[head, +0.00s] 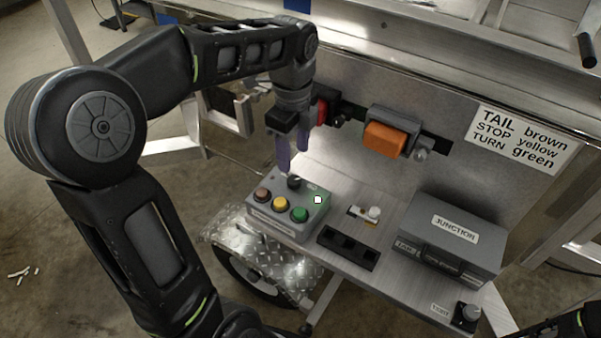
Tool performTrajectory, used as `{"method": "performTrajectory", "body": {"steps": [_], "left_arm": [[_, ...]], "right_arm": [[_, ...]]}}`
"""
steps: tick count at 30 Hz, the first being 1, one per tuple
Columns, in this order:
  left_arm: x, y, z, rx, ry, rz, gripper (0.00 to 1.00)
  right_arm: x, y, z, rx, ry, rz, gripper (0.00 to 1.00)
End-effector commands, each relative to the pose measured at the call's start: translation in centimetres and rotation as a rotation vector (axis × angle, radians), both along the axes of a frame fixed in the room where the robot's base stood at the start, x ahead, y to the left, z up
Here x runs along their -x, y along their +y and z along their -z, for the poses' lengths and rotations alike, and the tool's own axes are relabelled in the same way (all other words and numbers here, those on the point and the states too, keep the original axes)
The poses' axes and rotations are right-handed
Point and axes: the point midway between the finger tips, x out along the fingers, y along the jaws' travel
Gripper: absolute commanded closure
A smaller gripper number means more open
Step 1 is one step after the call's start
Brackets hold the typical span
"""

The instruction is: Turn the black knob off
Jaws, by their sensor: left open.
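A grey control box (266,217) sits at the left end of the metal shelf. On it are a black knob (294,182) at the back and brown (262,195), yellow (280,203) and green (300,215) buttons along the front. My left gripper (291,160) points down just above the black knob, its purple fingers open and apart. I cannot tell whether a fingertip touches the knob. A second black knob (466,314) stands at the shelf's front right, beside a small label.
A grey junction box (455,218) stands on the shelf's right. A black switch strip (347,247) and a small white-capped part (373,213) lie mid-shelf. An orange lamp (384,139) and a red one (322,111) are on the panel behind.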

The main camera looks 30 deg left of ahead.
Motion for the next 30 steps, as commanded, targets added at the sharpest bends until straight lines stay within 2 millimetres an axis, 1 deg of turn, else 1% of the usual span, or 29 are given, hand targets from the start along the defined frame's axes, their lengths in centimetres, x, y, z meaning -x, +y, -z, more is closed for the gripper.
{"method": "performTrajectory", "body": {"steps": [5, 8, 15, 18, 22, 29, 30], "left_arm": [[0.0, 0.0, 1.0, 0.001, 0.003, -0.002, 0.48], [0.1, 0.0, 2.3, 0.001, 0.004, -0.002, 0.48], [0.1, 0.0, 6.0, 0.002, 0.004, -0.002, 0.48], [0.1, 0.0, 7.2, 0.002, 0.003, -0.002, 0.48], [0.0, 0.0, 7.8, 0.001, 0.001, -0.002, 0.48], [0.0, 0.0, 7.9, 0.002, 0.000, -0.002, 0.48], [0.0, 0.0, 7.9, 0.002, 0.000, -0.002, 0.50]], "right_arm": [[0.0, 0.0, 0.2, 0.000, 0.000, 0.000, 0.64], [0.0, 0.0, 0.3, 0.000, 0.000, 0.000, 0.64], [0.0, 0.0, 0.8, 0.000, 0.000, 0.000, 0.64], [0.0, 0.0, 0.9, 0.000, 0.000, 0.000, 0.64], [0.0, 0.0, 0.9, 0.000, 0.000, 0.000, 0.64], [0.0, 0.0, 0.9, 0.000, 0.000, 0.000, 0.64], [0.0, 0.0, 0.9, 0.000, 0.000, 0.000, 0.64]]}}
